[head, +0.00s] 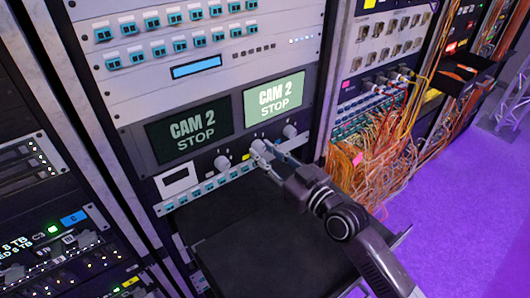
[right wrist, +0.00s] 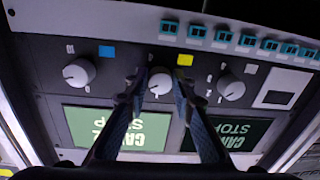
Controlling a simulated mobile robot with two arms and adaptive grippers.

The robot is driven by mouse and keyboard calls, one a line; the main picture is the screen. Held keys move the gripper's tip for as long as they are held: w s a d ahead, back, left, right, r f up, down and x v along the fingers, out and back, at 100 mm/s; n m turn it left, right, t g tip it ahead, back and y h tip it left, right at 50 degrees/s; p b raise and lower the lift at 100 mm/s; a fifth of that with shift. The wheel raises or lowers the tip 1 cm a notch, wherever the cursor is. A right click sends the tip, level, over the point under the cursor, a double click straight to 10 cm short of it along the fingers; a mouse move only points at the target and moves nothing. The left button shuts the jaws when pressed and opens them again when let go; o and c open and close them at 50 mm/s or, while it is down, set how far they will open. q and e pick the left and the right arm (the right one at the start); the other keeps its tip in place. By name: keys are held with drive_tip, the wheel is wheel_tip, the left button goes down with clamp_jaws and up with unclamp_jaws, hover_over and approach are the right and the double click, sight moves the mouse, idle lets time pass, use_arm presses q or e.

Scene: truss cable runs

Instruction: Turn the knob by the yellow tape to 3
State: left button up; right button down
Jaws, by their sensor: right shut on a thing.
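The yellow tape (head: 246,157) is a small patch on the panel under the two CAM 2 STOP screens. It also shows in the right wrist view (right wrist: 185,60), whose picture is upside down. The knob by the yellow tape (right wrist: 160,78) is grey, round and the middle one of three. My right gripper (head: 265,153) reaches it from the right. In the right wrist view its fingers (right wrist: 159,93) are on both sides of the knob, shut on it. The fingers partly cover the marks around the dial, and I cannot read the setting. My left gripper is not in view.
Another knob (head: 222,162) is at the left and a third (head: 290,131) at the right. A blue tape (right wrist: 106,51) is on the panel. A black shelf (head: 250,245) juts out below. Orange cables (head: 375,155) hang at the right; the purple floor (head: 450,220) is open.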

drive_tip(key=m, duration=0.4)
drive_tip(key=shift+m, duration=0.3)
drive_tip(key=shift+m+p, duration=0.35)
drive_tip(key=shift+m, duration=1.55)
drive_tip(key=c, duration=1.6)
unclamp_jaws()
drive_tip(key=shift+s, duration=0.1)
drive_tip(key=v, duration=1.2)
drive_tip(key=shift+f, duration=0.1)
